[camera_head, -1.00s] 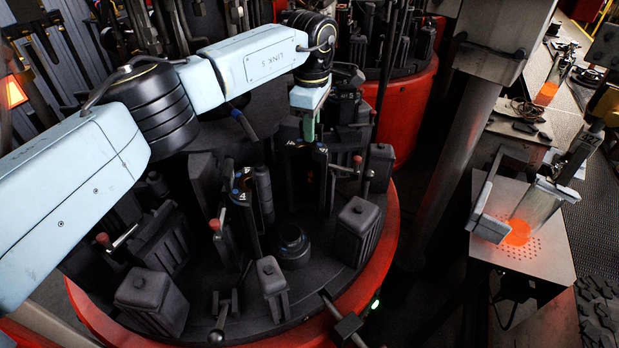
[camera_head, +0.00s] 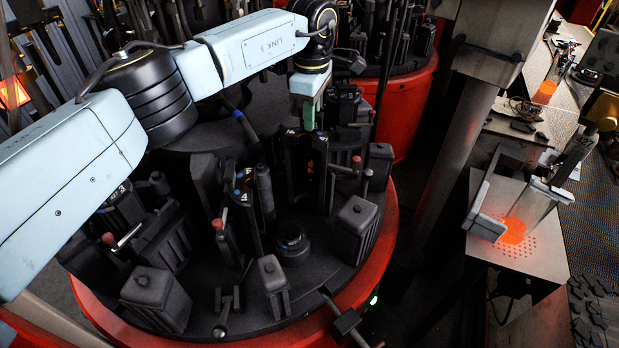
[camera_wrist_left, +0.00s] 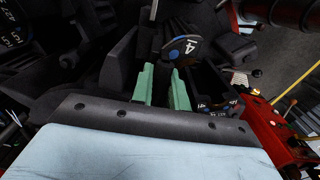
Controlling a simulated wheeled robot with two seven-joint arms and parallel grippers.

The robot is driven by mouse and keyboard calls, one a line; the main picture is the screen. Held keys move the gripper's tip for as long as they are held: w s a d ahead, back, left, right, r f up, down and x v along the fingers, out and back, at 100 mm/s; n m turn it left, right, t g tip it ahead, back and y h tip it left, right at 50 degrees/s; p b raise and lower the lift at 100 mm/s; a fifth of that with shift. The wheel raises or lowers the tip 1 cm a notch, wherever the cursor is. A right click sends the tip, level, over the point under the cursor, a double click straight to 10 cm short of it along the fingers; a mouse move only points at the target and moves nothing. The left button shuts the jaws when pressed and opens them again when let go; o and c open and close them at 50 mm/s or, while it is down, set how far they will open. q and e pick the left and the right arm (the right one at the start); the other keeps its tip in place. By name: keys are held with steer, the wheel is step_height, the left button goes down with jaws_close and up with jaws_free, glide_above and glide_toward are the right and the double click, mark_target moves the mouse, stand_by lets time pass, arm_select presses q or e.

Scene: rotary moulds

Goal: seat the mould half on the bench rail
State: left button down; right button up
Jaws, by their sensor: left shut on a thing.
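My left gripper (camera_head: 309,113), with green fingers, points down over the dark mould carousel. It is shut on the top of a dark, upright mould half (camera_head: 312,160) with orange marks on it. In the left wrist view the green fingers (camera_wrist_left: 163,88) close around a dark part beside a round tag (camera_wrist_left: 181,48) marked 14. The lower end of the mould half is hard to separate from the dark parts around it. I cannot make out the bench rail with certainty.
The red-rimmed carousel (camera_head: 388,235) carries several dark blocks and red-knobbed levers close around the gripper. A dark round socket (camera_head: 292,240) lies in front. A grey post (camera_head: 455,150) stands between the carousel and a perforated metal table (camera_head: 540,255) with a glowing orange patch.

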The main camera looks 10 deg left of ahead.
arm_select(q)
steer(key=shift+r, duration=0.5)
steer(key=shift+r+p, duration=2)
steer(key=shift+r, duration=0.8)
